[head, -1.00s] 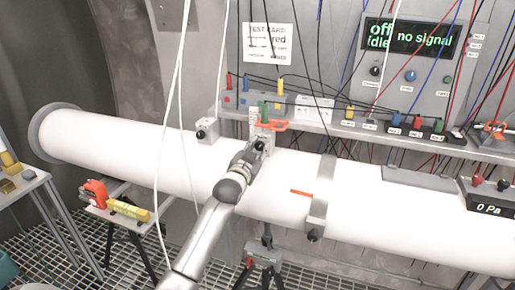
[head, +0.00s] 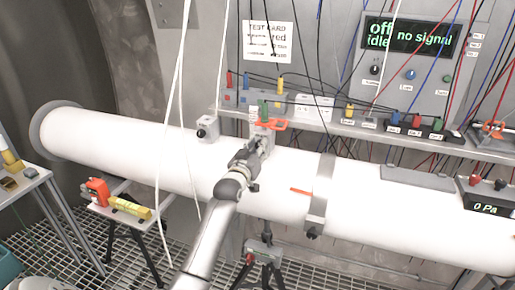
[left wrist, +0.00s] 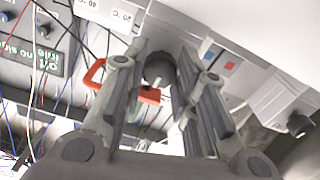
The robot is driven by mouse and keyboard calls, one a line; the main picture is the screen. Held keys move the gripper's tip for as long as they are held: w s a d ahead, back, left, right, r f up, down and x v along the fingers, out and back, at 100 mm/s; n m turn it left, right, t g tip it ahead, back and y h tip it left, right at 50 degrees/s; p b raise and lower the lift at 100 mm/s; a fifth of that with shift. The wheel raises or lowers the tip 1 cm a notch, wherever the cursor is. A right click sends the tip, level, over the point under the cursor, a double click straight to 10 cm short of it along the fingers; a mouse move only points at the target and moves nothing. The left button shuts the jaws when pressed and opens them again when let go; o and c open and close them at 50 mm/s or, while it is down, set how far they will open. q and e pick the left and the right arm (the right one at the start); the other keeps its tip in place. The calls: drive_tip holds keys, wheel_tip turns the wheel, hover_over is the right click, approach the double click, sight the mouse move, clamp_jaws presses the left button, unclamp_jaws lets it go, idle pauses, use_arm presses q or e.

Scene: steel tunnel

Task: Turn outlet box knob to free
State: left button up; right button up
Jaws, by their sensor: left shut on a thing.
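A small box (head: 256,127) with an orange-red lever (head: 271,124) sits on top of the white pipe (head: 110,131). My left gripper (head: 262,143) is at its front in the head view. In the left wrist view the gripper (left wrist: 165,78) has its fingers on both sides of a round dark knob (left wrist: 160,67), shut on it. A small red piece (left wrist: 149,95) shows between the fingers, in front of the knob. The orange-red lever (left wrist: 95,74) shows just left of the fingers. The knob's markings are not readable. My right gripper is not in view.
Another grey box (head: 207,128) with a dark knob stands left on the pipe. A shelf (head: 330,126) with jacks and cables runs behind. White cables (head: 172,125) hang left of my arm. A clamp band (head: 320,196) circles the pipe to the right.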

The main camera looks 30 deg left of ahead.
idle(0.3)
use_arm(q)
drive_tip(key=o, duration=1)
drive_tip(key=shift+o, duration=0.2)
drive_tip(key=v, duration=1.2)
drive_tip(key=shift+f, duration=0.1)
